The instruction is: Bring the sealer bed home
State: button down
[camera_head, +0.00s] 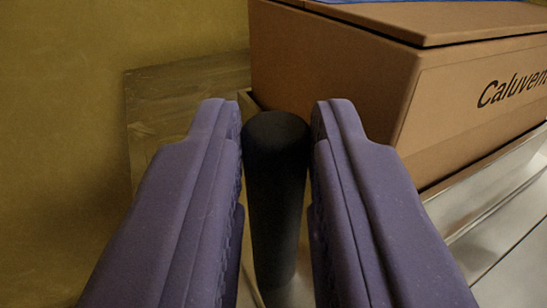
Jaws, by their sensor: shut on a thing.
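My gripper (277,118) reaches forward from the bottom of the head camera view, with two purple fingers. It is shut on a dark upright cylindrical handle (276,190), one finger on each side. The handle has a rounded top, and its lower end is partly hidden between the fingers. Behind it stands a brown cardboard box (330,75) with "Caluvent" lettering, partly cut off, on its right face. The box rests on a pale metal surface (500,225). I cannot tell from this view how the handle joins the sealer bed.
A worn wooden panel or board (150,120) is behind the left finger. A plain yellow-brown wall or floor surface (60,130) fills the left side. A blue edge (440,1) shows on top of the box. The box stands close beyond the fingertips.

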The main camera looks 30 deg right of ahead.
jog(key=shift+a, duration=1.75)
jog(key=c, duration=1)
grip_release()
jog(key=shift+a, duration=0.2)
jog(key=shift+o, duration=0.2)
jog(key=shift+d, duration=0.1)
jog(key=p+v, duration=0.2)
jog(key=v, duration=0.5)
jog(key=shift+s, duration=0.4)
